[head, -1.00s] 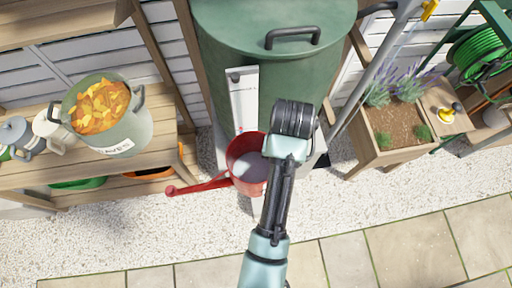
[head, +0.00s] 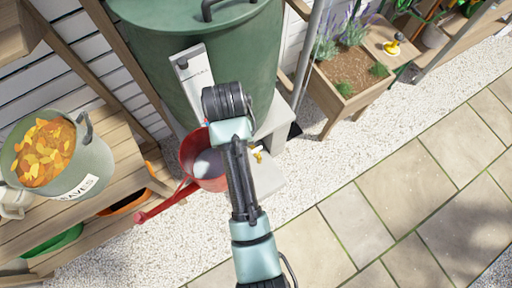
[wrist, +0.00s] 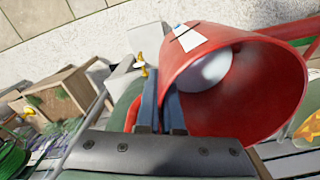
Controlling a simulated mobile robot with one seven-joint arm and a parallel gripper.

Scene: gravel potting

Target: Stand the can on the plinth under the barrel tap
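The red watering can (head: 212,172), with a long red spout or arm pointing lower left, is in front of the barrel in the head view. My arm hides the fingers in the head view. The brass tap (head: 258,154) is just right of my arm, above the pale plinth (head: 268,182). The can is left of the plinth.
The green barrel (head: 240,60) stands behind on a grey base. A wooden bench (head: 120,150) with a leaf-filled pot (head: 85,165) is at left. A wooden planter (head: 345,90) is at right. Gravel and paving in front are open.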

